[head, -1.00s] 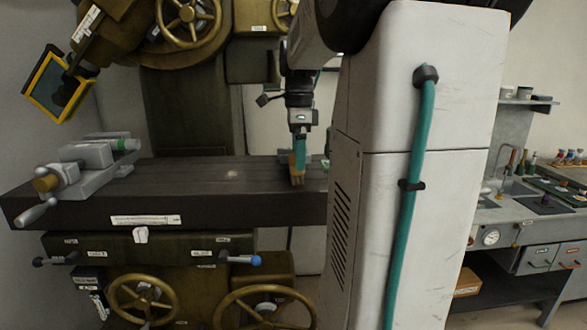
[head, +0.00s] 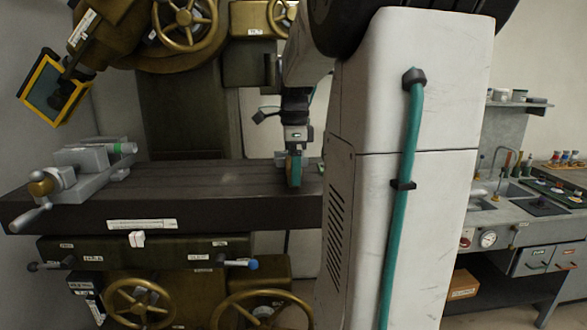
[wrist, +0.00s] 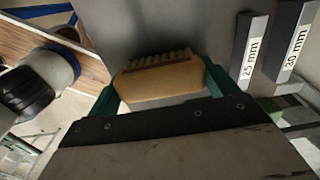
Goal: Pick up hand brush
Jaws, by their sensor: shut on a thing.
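The hand brush (wrist: 160,82) shows in the wrist view as a tan block with a row of bristles along its far edge. My gripper (wrist: 162,88) has its green fingers at the two ends of the block, shut on it. In the head view my gripper (head: 294,170) points down at the dark machine table (head: 215,178), near its right part. The brush is mostly hidden by the fingers there. I cannot tell whether it still touches the table.
Grey blocks marked 25 mm (wrist: 250,52) and 30 mm (wrist: 291,45) stand right of the brush in the wrist view. A grey vise (head: 85,165) sits on the table's left end. A workbench (head: 520,225) stands at the right. The table's middle is clear.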

